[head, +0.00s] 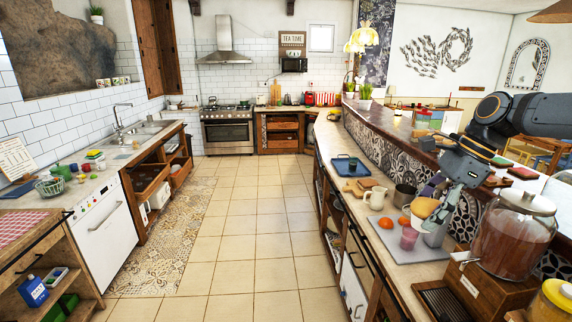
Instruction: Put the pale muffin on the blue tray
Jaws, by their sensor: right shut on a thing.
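The pale muffin (423,208) is a tan, rounded thing at the right counter, partly covered by my right gripper. My right gripper (431,211) comes in from the right and is shut on the pale muffin, above the far right part of a grey board. The blue tray (346,172) lies farther back on the same counter, left of and apart from the gripper. A small dark thing shows on the tray. My left gripper is out of view.
The grey board (405,251) holds orange fruits (386,223) and a pink cup (408,238). A cream mug (375,198), a wooden board (357,188) and a metal pot (404,194) stand between gripper and tray. A large glass jar (512,240) stands close on the right.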

